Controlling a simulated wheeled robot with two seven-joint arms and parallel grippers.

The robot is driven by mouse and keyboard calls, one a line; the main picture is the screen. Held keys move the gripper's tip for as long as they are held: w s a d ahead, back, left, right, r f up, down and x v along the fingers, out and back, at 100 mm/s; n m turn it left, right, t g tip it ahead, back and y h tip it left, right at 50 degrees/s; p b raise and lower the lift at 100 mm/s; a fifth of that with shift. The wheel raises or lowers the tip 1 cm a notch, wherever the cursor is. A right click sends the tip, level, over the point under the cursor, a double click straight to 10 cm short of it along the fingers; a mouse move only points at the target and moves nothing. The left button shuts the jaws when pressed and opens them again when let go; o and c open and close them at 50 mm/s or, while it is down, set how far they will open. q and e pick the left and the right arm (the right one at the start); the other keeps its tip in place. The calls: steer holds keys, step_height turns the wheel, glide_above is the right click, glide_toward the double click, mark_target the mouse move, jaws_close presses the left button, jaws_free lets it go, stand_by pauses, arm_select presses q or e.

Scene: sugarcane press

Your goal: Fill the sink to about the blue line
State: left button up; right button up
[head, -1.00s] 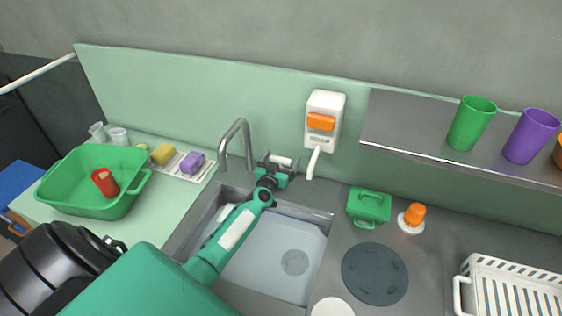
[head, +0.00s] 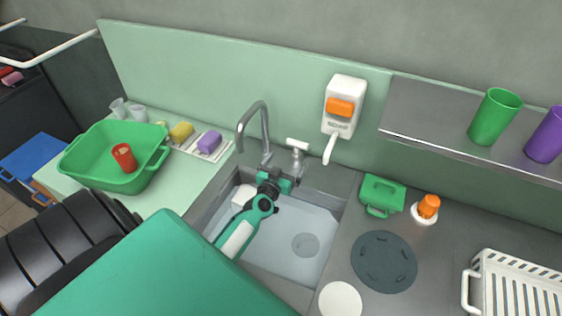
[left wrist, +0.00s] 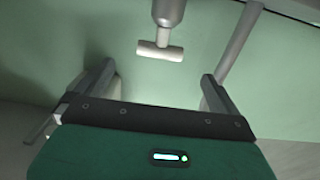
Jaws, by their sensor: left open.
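The sink (head: 275,262) is a grey basin with a pale, bluish bottom and a round drain. I cannot make out a blue line, and the water level is hard to tell. The grey curved faucet (head: 264,125) stands at its back left; no clear stream shows below the spout. The tap lever (head: 297,144) has a white T-shaped end, also seen in the left wrist view (left wrist: 160,51). My left gripper (head: 281,172) is open and empty just below and in front of the lever. In the left wrist view its fingers (left wrist: 158,78) are spread, with the lever end beyond them. My right gripper is not in view.
A white dispenser (head: 343,105) with an orange button hangs on the wall right of the lever. A green tub (head: 95,170) holding a red cup stands left. Sponges lie beside it. A green box (head: 382,194), orange-topped item (head: 428,207) and white rack (head: 515,290) are right.

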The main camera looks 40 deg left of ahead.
arm_select(q)
steer(key=v, duration=0.3)
steer(key=shift+s, duration=0.4)
